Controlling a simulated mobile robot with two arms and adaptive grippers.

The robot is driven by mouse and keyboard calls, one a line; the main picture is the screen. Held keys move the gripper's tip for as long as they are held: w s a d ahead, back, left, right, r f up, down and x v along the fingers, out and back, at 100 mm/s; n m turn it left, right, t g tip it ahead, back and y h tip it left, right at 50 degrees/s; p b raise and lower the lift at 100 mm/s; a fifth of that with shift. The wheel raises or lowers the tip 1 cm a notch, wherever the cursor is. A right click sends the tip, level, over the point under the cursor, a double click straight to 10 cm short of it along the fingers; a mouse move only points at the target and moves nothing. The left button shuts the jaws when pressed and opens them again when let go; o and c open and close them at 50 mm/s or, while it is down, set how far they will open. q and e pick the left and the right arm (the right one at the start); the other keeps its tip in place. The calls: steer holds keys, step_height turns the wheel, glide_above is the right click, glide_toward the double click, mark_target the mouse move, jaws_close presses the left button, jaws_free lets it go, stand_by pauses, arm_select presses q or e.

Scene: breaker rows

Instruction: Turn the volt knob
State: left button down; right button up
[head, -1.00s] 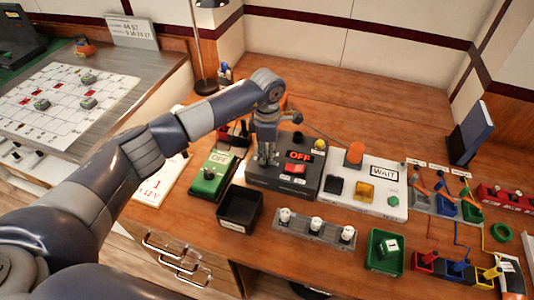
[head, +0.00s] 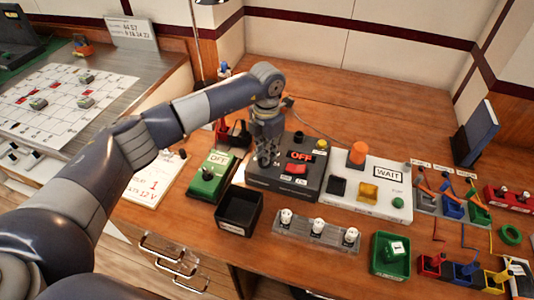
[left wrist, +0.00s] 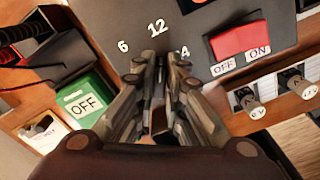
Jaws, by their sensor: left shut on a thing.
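The dark power box (head: 310,183) stands on the wooden desk, with a red switch (head: 296,168) and a display reading OFF (head: 301,155). In the left wrist view its face (left wrist: 195,22) shows the marks 6, 12 and a partly covered number ending in 4 around the volt knob's place. My left gripper (head: 264,160) points down at the left part of this box. In the left wrist view its fingers (left wrist: 158,60) are close together, shut on the knob, which they hide. I cannot tell where the knob points. My right gripper is not in view.
A green box marked OFF (head: 209,178) and an empty black bin (head: 239,210) stand left and in front of the power box. A white WAIT box (head: 388,172) is to its right.

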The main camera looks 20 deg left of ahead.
arm_select(q)
steer(key=shift+n, duration=0.6)
steer(key=c, duration=1.7)
jaws_free()
steer(key=shift+o, duration=0.2)
steer(key=shift+r, duration=0.15)
step_height(320, 180, up, 12)
